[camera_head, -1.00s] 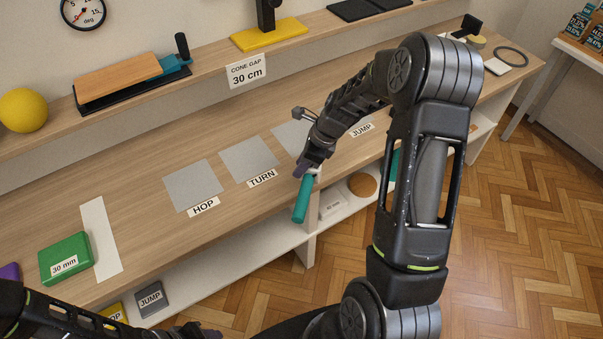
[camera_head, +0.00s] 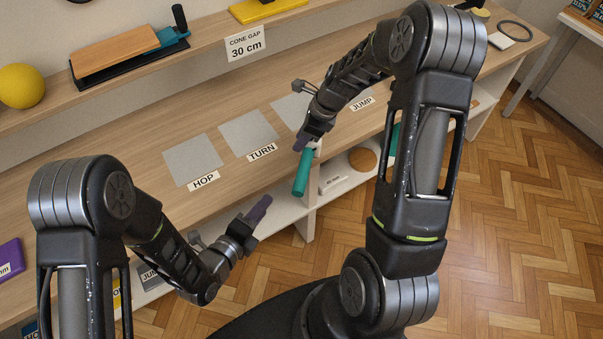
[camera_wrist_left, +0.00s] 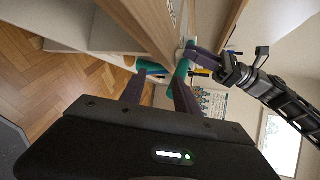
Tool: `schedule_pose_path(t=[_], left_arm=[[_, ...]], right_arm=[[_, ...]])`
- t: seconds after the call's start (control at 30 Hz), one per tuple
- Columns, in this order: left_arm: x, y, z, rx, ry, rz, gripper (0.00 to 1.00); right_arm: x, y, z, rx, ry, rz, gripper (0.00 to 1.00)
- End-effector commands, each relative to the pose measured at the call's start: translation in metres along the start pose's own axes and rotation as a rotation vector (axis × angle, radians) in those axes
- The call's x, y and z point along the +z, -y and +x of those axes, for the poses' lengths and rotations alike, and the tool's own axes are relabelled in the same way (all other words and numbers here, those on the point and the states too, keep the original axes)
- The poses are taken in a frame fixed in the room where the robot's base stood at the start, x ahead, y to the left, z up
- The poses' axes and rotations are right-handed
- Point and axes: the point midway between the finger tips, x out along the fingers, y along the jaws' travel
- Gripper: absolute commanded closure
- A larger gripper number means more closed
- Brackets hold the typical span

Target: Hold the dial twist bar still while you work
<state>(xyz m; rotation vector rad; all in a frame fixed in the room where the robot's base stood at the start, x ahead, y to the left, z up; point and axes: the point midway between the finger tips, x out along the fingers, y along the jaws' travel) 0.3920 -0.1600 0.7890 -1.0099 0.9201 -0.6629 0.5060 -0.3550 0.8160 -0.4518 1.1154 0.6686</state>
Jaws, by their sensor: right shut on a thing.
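The dial twist bar is a teal cylinder (camera_head: 301,175) at the bench's front edge, tilted with its lower end toward me. My right gripper (camera_head: 303,143) is shut on its upper end. My left gripper (camera_head: 262,206) is below and left of the bar in the head view, apart from it. In the left wrist view its two purple fingers (camera_wrist_left: 158,92) are spread with nothing gripped. The bar also shows there (camera_wrist_left: 179,74), beyond the fingertips and close to the right-hand finger. My right gripper's purple finger hides part of the bar's upper end.
Grey pads labelled HOP (camera_head: 193,160) and TURN (camera_head: 249,134) lie on the bench top. A lower shelf under the bench holds a white block (camera_head: 333,179) and an orange disc (camera_head: 363,158). A yellow ball (camera_head: 21,87) sits on the back shelf. Parquet floor in front is clear.

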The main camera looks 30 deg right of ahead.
Motion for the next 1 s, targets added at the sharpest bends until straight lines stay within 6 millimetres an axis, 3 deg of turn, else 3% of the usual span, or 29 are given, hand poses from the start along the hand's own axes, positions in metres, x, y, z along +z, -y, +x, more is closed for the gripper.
schedule_pose_path(t=[0.1, 0.23, 0.7, 0.87, 1.0], left_arm=[[-0.015, 0.025, 0.007, -0.093, -0.03, 0.205, 0.62], [-0.023, 0.037, 0.009, -0.143, -0.041, 0.314, 0.62], [-0.024, 0.04, 0.013, -0.151, -0.04, 0.332, 0.62], [-0.025, 0.042, 0.028, -0.152, -0.039, 0.332, 0.62], [-0.026, 0.046, 0.051, -0.153, -0.039, 0.333, 0.62]], right_arm=[[-0.001, -0.001, 0.001, 0.003, -0.002, 0.001, 1.0], [-0.001, -0.001, 0.001, 0.003, -0.002, 0.001, 1.0], [-0.001, -0.001, 0.001, 0.004, -0.002, 0.001, 1.0], [-0.001, -0.001, 0.001, 0.004, -0.002, 0.001, 1.0], [-0.001, -0.001, 0.001, 0.004, -0.002, 0.001, 1.0]])
